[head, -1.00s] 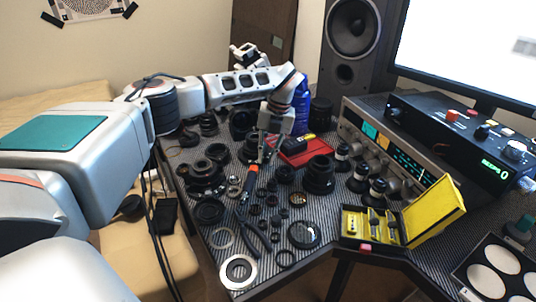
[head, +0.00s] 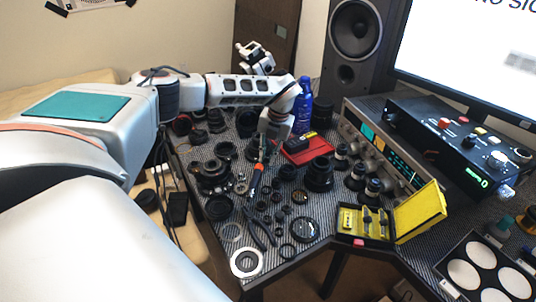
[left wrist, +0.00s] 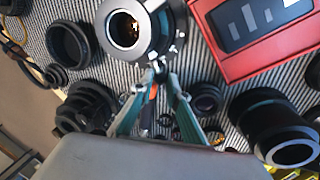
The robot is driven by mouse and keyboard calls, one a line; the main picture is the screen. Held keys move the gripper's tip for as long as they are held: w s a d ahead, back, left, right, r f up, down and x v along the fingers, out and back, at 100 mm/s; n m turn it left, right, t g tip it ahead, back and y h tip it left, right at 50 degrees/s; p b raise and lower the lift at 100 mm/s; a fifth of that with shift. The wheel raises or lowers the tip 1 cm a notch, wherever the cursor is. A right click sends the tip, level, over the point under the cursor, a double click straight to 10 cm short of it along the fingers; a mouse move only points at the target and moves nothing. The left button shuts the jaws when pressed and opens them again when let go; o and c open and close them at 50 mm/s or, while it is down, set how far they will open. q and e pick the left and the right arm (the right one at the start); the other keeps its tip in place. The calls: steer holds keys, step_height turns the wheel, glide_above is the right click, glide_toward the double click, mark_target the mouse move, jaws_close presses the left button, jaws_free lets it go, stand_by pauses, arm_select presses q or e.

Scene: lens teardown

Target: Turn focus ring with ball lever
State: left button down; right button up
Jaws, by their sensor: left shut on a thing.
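My left gripper (head: 264,150) reaches down over the crowded bench in the head view. In the left wrist view its green-sided fingers (left wrist: 159,76) come together at the near edge of a grey-black lens (left wrist: 140,27) with a bright glass centre. Small knobs stick out of the lens rim. The fingertips are shut on a small dark part at that rim, which looks like the ball lever; the fingers mostly hide it. In the head view the arm and hand hide the contact.
A red tray (left wrist: 225,50) lies right of the lens. Loose rings, lens parts, pliers (head: 258,228) and an orange-handled tool (head: 256,180) crowd the bench. A blue bottle (head: 302,105) stands behind. An open yellow case (head: 418,212) lies at the front edge.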

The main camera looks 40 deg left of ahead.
arm_select(q)
steer(key=shift+w+a+r, duration=0.1)
steer(key=shift+w+r, duration=0.15)
steer(key=c, duration=2.1)
jaws_free()
steer(key=shift+o, duration=0.7)
steer(key=shift+f, duration=0.15)
steer(key=shift+s, duration=0.1)
step_height(320, 180, up, 12)
steer(key=d, duration=0.2)
steer(key=shift+w, duration=0.45)
steer(key=shift+d+f, duration=0.1)
